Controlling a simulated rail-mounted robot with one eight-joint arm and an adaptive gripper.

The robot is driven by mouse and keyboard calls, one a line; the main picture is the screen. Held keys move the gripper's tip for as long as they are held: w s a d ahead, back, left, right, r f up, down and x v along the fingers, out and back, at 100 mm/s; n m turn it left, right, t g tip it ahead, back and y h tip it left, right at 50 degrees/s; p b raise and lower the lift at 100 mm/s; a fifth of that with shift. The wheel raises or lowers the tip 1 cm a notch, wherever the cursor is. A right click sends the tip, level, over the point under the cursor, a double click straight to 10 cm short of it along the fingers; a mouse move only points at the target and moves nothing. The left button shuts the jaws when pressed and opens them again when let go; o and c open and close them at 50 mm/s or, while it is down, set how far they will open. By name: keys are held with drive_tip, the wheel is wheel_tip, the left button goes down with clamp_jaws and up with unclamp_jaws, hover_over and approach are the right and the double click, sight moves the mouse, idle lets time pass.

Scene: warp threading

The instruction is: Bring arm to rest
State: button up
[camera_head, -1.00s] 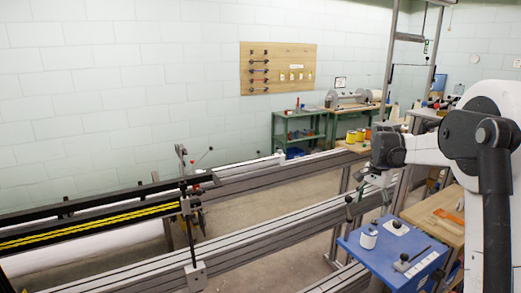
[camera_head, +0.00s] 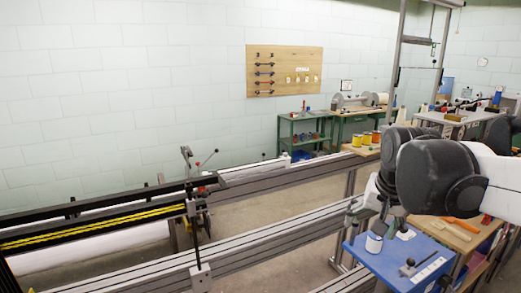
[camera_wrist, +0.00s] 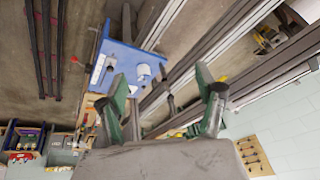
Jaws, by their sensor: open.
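My gripper (camera_wrist: 163,92) shows in the wrist view with its two green-and-grey fingers spread apart and nothing between them. In the head view my gripper (camera_head: 358,209) is small and partly hidden behind my arm, above the left edge of the blue table (camera_head: 397,272). The blue table also shows in the wrist view (camera_wrist: 122,54), beyond the fingers. A white can (camera_head: 374,243) stands on the blue table, apart from my gripper.
Long grey rails (camera_head: 270,232) run across the room beside the blue table. A black beam with yellow strips (camera_head: 95,225) lies at the left. A wooden bench (camera_head: 450,232) with an orange tool (camera_head: 462,224) stands behind the blue table. Bare floor shows between the rails.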

drive_tip(key=s+a+f+n+t, duration=0.1)
drive_tip(key=s+a+f+n, duration=0.1)
drive_tip(key=s, duration=0.5)
drive_tip(key=s+a+f+n+t, duration=0.1)
drive_tip(key=s+a+f+n, duration=0.1)
drive_tip(key=s, duration=0.6)
wheel_tip(320, 180, down, 2)
drive_tip(key=shift+s+a+t, duration=0.15)
drive_tip(key=shift+a+t, duration=0.15)
drive_tip(key=shift+a, duration=0.2)
